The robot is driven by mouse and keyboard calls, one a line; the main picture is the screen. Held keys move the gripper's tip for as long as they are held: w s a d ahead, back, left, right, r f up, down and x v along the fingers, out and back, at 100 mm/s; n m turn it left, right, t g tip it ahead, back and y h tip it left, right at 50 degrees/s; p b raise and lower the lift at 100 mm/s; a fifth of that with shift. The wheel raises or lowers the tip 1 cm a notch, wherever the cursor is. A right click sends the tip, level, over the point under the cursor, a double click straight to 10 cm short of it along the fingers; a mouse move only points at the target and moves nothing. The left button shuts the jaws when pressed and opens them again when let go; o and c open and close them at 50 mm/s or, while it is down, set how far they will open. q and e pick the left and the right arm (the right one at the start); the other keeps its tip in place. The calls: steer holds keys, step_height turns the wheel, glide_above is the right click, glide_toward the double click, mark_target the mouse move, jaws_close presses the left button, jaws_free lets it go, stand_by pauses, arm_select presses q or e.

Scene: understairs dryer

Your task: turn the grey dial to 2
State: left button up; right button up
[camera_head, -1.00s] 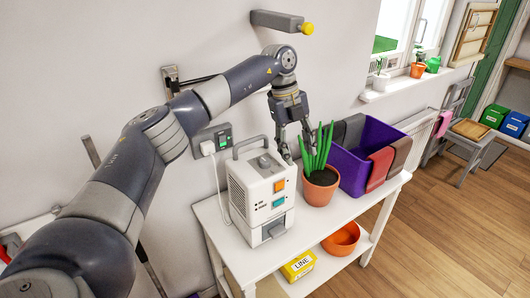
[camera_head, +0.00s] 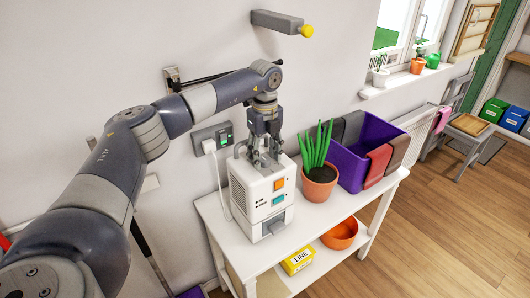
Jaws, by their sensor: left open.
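A white dryer unit (camera_head: 246,201) with an orange button, a teal button and a grey handle stands on the left part of the white table. The grey dial sits on its top; in the current view my gripper covers most or all of it, so its setting cannot be read. My left gripper (camera_head: 266,160) points down over the top of the unit with its fingers apart, at or just above the dial. I cannot tell whether the fingers touch the dial. My right gripper is not in view.
A potted plant (camera_head: 319,182) stands close to the right of the unit. A purple bin (camera_head: 351,168) with cloths over its rim is beyond it. An orange bowl (camera_head: 340,235) and a yellow box (camera_head: 298,261) sit on the lower shelf. A wall socket (camera_head: 213,139) is behind the unit.

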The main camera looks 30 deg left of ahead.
arm_select(q)
steer(key=shift+f, duration=0.25)
steer(key=c, duration=1.1)
